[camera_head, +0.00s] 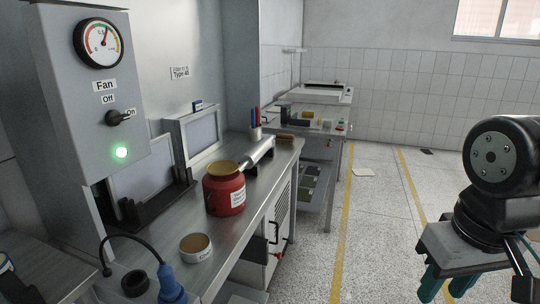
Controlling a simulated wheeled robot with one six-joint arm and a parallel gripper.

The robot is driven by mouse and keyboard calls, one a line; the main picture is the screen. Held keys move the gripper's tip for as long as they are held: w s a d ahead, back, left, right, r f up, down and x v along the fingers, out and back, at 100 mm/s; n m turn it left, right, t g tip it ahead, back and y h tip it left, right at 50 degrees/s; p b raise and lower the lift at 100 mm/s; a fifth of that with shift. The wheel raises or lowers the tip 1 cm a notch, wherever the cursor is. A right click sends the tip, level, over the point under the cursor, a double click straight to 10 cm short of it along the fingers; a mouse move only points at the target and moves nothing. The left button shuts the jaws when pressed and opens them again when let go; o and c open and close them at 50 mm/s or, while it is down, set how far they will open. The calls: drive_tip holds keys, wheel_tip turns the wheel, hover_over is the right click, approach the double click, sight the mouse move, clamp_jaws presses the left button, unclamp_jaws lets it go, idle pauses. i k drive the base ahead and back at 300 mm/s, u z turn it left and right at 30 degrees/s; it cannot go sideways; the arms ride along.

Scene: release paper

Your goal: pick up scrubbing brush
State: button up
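A small brown oval object (285,138) lies at the far end of the steel counter, near its right corner. It looks like the scrubbing brush, but it is too small to make out bristles. My gripper (446,288) is at the lower right, over the floor and well apart from the counter.
The steel counter (229,232) holds a red jar (224,194), a round tin (196,247) and a pen cup (256,133). A blue plug (168,284) stands at the front. Behind is a cluttered bench (334,128).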

sight(281, 138)
drive_tip(key=z, duration=0.7)
drive_tip(key=i, duration=3.4)
drive_tip(key=u, duration=1.2)
drive_tip(key=i, duration=0.45)
drive_tip(key=u, duration=0.2)
